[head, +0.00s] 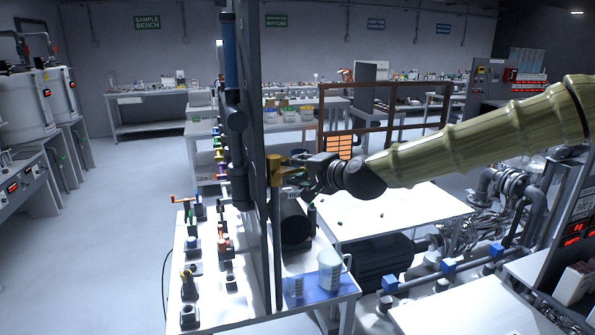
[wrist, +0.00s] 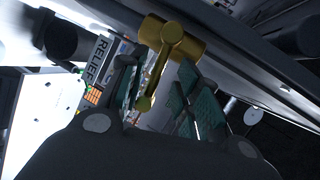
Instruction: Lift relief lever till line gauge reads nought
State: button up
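The brass relief lever (head: 283,162) is mounted on the dark upright panel in the head view. In the wrist view the lever (wrist: 165,62) has a thick round hub and a thin arm ending in a knob. A white plate reading RELIEF (wrist: 98,62) is beside it. My gripper (head: 312,170) is at the lever, reaching in from the right. In the wrist view the fingers of my gripper (wrist: 160,92) are apart, with the lever arm between them. The arm is close to the left finger; I cannot tell whether they touch. I cannot make out a line gauge reading.
The dark upright panel (head: 258,120) stands close behind the lever. A black cylinder (head: 294,222) is below my gripper. A white jug (head: 330,270) stands on a blue mat on the bench. Several small coloured valves line the left bench. The floor at left is clear.

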jog(key=shift+d+f+m+t+y+b, duration=0.15)
jog(key=shift+f+m+t+y+b, duration=0.15)
jog(key=shift+f+m+y+b, duration=0.4)
jog(key=shift+m, duration=0.4)
jog(key=b+v, duration=0.3)
jog(key=v, duration=0.8)
jog(key=s+f+n+g+h, duration=0.1)
jog(key=s+f+g, duration=0.1)
jog(key=f, duration=1.2)
jog(key=s+f+n+g+h, duration=0.1)
jog(key=s+f+g+h, duration=0.1)
jog(key=f, duration=1.2)
jog(key=shift+s+a+f+h, duration=0.3)
jog(key=shift+a+f, duration=0.05)
jog(key=shift+a, duration=0.05)
